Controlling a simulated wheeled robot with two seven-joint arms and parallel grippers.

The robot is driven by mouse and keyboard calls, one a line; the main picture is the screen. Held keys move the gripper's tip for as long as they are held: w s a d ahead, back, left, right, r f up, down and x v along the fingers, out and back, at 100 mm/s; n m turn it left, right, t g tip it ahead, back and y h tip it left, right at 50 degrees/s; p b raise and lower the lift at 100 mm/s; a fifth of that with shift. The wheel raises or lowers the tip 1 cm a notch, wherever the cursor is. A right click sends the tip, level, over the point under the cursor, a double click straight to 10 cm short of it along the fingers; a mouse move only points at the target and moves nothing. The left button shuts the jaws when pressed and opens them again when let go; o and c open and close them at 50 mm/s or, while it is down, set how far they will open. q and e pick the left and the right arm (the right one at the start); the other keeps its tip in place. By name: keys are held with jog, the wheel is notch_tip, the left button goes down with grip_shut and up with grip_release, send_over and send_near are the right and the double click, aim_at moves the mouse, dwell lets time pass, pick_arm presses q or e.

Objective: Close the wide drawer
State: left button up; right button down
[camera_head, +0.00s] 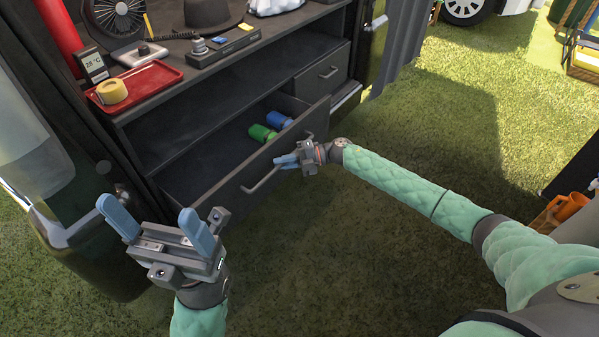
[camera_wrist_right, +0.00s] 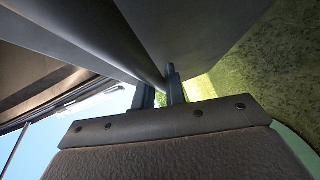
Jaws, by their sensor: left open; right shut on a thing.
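The wide drawer (camera_head: 222,200) is pulled out of the dark cabinet, low in the head view, and its inside shows. A green cylinder (camera_head: 261,133) and a blue cylinder (camera_head: 279,119) lie in it. Its front has a long bar handle (camera_head: 259,184). My right gripper (camera_head: 287,161) is shut on the handle near its right end. In the right wrist view the handle bar (camera_wrist_right: 142,55) runs to my right gripper's fingers (camera_wrist_right: 163,93). My left gripper (camera_head: 162,218) is open and empty, in front of and left of the drawer.
A smaller drawer (camera_head: 322,73) at the right is closed. The cabinet top (camera_head: 175,50) holds a red tray (camera_head: 134,84), a yellow tape roll (camera_head: 111,91), a fan (camera_head: 117,14) and a black hat (camera_head: 207,15). A dark vehicle door stands at left. Grass at right is mostly clear.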

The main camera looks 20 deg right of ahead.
jog(key=w+a+b, duration=0.3)
jog(key=w+a, duration=0.8)
jog(key=w, duration=0.3)
jog(key=shift+w, duration=0.2)
jog(key=c, duration=1.5)
grip_release()
jog(key=shift+w+a, duration=0.1)
jog(key=shift+a, duration=0.1)
jog(key=shift+o, duration=0.2)
jog(key=shift+d, duration=0.15)
jog(key=d+r+p, duration=0.1)
jog(key=d, duration=0.6)
jog(key=shift+s+d, duration=0.2)
jog(key=shift+s, duration=0.25)
